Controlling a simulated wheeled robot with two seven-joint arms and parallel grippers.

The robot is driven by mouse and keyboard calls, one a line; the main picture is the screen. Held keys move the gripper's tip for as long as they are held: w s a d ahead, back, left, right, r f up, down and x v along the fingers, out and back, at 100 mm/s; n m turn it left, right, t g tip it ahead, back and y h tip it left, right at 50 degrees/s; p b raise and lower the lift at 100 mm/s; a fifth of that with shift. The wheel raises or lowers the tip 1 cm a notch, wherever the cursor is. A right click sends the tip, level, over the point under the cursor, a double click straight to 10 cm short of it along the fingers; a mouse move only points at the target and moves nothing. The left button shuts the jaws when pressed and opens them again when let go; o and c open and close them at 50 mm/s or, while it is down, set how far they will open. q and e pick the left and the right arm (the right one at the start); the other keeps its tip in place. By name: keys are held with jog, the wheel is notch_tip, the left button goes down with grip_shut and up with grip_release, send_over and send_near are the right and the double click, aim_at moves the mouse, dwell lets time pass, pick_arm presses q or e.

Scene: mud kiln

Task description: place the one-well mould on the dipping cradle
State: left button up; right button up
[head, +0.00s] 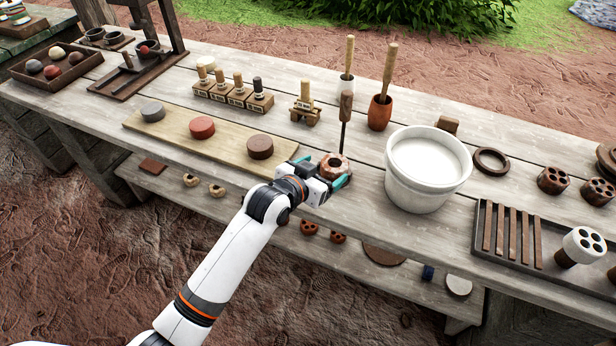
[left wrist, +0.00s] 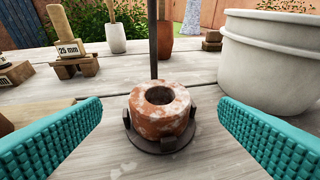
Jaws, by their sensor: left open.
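The one-well mould (left wrist: 160,113), a reddish-brown ring with pale patches and one dark hole, stands upright on the dipping cradle (left wrist: 150,143). The cradle is a dark round base with short lugs around the mould's foot and an upright rod behind it. In the head view, the mould (head: 334,166) is at the front of the bench, below the rod's brown handle (head: 346,102). My left gripper (head: 325,172) is open, its teal fingers on either side of the mould. In the left wrist view, gaps show between the fingers (left wrist: 161,115) and the mould. My right gripper is not in view.
A large white bucket (head: 408,193) stands close on the right. A board (head: 228,142) with three round pieces lies left. A stamp on a stand (head: 305,104) and an orange pot (head: 379,114) with a stick stand behind. A slatted tray (head: 510,258) is far right.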

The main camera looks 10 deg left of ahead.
pick_arm(q)
jog(key=v, duration=0.6)
jog(key=shift+s+a+r, duration=0.1)
jog(key=shift+s, duration=0.15)
jog(key=s+a+f+n+g+y, duration=0.1)
jog(key=s+a+f+g+y, duration=0.25)
jog(key=s, duration=0.55)
jog(key=s+a+f+n+g+y, duration=0.15)
jog(key=s+a+f, duration=0.25)
jog(key=s+a, duration=0.4)
jog(key=s+a+f+n+g+y, duration=0.1)
jog(key=s+a+f+g, duration=0.25)
jog(key=s, duration=0.55)
notch_tip(320, 180, down, 25)
jog(key=s+g, duration=0.1)
jog(key=s+a+f+g, duration=0.1)
jog(key=s+a+f, duration=0.2)
jog(key=s+f, duration=1.3)
jog(key=shift+s+f+y, duration=0.2)
jog(key=shift+s+y, duration=0.1)
jog(key=shift+s, duration=0.1)
